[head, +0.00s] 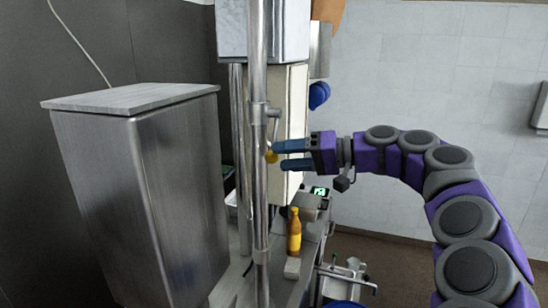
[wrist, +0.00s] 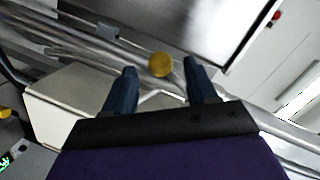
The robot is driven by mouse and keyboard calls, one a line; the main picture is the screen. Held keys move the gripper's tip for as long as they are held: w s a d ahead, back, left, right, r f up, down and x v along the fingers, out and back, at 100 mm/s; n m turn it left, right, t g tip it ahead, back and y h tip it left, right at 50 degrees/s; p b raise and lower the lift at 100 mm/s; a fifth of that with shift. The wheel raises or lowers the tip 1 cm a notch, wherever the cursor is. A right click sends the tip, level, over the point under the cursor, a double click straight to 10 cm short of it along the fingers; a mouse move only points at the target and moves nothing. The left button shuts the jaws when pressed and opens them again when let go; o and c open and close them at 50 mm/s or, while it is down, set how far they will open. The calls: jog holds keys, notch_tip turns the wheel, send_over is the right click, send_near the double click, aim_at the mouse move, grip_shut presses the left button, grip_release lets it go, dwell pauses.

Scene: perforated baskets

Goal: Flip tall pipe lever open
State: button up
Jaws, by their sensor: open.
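A tall chrome pipe (head: 257,190) stands upright in front of me in the head view. A small metal lever (head: 274,126) with a yellow knob (head: 271,157) at its lower end hangs beside the pipe. My gripper (head: 281,155) comes in from the right, with its blue fingers close to the knob. In the wrist view my gripper (wrist: 160,85) is open, and the yellow knob (wrist: 160,65) shows between and just beyond the fingertips. Whether a finger touches the knob I cannot tell. The pipe runs slanted behind the knob in the wrist view.
A steel cabinet (head: 150,190) stands left of the pipe. A cream box (head: 290,120) is behind the lever. A yellow-orange bottle (head: 294,232) stands on a metal counter below my gripper. The floor at the lower right looks partly clear.

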aim_at(274, 138)
jog(key=p+v, duration=0.1)
jog(key=v, duration=1.2)
jog(key=shift+d, duration=0.3)
jog(key=shift+c, duration=0.3)
